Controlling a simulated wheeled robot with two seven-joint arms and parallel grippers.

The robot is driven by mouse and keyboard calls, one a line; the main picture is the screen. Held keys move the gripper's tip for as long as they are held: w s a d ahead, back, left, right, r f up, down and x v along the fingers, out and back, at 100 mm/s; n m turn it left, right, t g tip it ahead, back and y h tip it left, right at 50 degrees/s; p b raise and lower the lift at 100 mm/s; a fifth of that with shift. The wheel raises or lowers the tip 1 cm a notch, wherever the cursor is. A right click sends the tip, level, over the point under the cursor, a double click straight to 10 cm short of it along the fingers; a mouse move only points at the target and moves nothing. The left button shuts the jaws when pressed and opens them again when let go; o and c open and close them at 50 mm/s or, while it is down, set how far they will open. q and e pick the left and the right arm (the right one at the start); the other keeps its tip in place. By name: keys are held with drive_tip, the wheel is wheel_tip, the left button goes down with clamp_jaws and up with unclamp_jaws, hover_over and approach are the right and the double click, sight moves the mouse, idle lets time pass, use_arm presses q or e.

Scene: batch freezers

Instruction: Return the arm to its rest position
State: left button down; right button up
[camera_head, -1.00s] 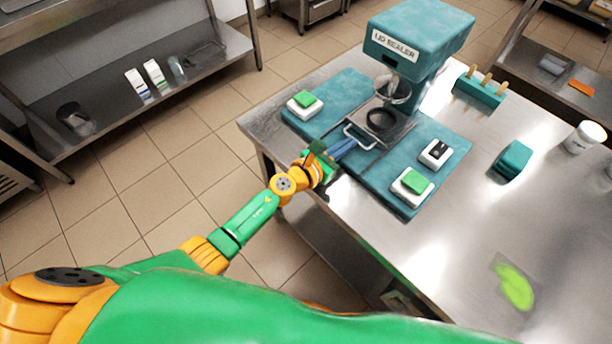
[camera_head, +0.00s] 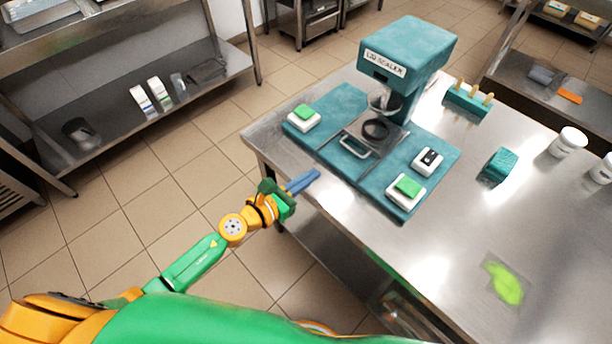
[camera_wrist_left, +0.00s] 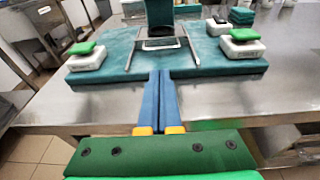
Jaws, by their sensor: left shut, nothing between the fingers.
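My left arm comes in from the lower left in the head view. My left gripper (camera_head: 305,181) has blue fingers, shut with nothing between them, at the near left edge of the steel table (camera_head: 310,210). In the left wrist view the two blue fingers (camera_wrist_left: 158,85) lie side by side, pointing toward the lid sealer. The teal lid sealer (camera_head: 405,60) stands on its teal base (camera_head: 340,105), clear of the fingers. Its metal drawer handle (camera_head: 357,148) is a little beyond the fingertips. My right gripper is not in view.
White boxes with green buttons (camera_head: 303,113) (camera_head: 408,187) sit at both front corners of the base, with a black-switch box (camera_head: 428,160) near the right one. A teal block (camera_head: 499,165), white tub (camera_head: 567,142) and green smear (camera_head: 503,283) are on the table. A steel shelf (camera_head: 130,100) stands left, with floor between.

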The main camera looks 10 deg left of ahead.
use_arm(q)
drive_tip(key=a+r+n+t+y, duration=0.45)
drive_tip(key=a+n+y, duration=0.3)
drive_tip(key=n, duration=0.85)
drive_tip(key=s+a+f+n+g+y, duration=0.2)
drive_tip(key=s+a+f+n+g, duration=0.15)
drive_tip(key=n, duration=0.55)
drive_tip(key=s+a+f+n+g+y, duration=0.25)
drive_tip(key=s+n+g, duration=0.2)
drive_tip(key=n, duration=0.35)
drive_tip(key=s+d+f+n+g+h, duration=0.2)
drive_tip(key=s+n+g, duration=0.15)
drive_tip(key=s, duration=0.35)
drive_tip(key=s+d+f+n+g+h, duration=0.1)
drive_tip(key=s+d+n+g, duration=0.1)
drive_tip(key=s+n, duration=0.3)
wheel_tip(320, 180, down, 16)
drive_tip(key=s+g, duration=0.2)
drive_tip(key=s, duration=0.1)
drive_tip(key=s+a+f+m+g, duration=0.1)
drive_tip(key=s+a+f, duration=0.1)
drive_tip(key=s+f, duration=0.9)
drive_tip(key=shift+s+a+f, duration=0.25)
drive_tip(key=shift+s+a, duration=0.05)
drive_tip(key=shift+s, duration=0.55)
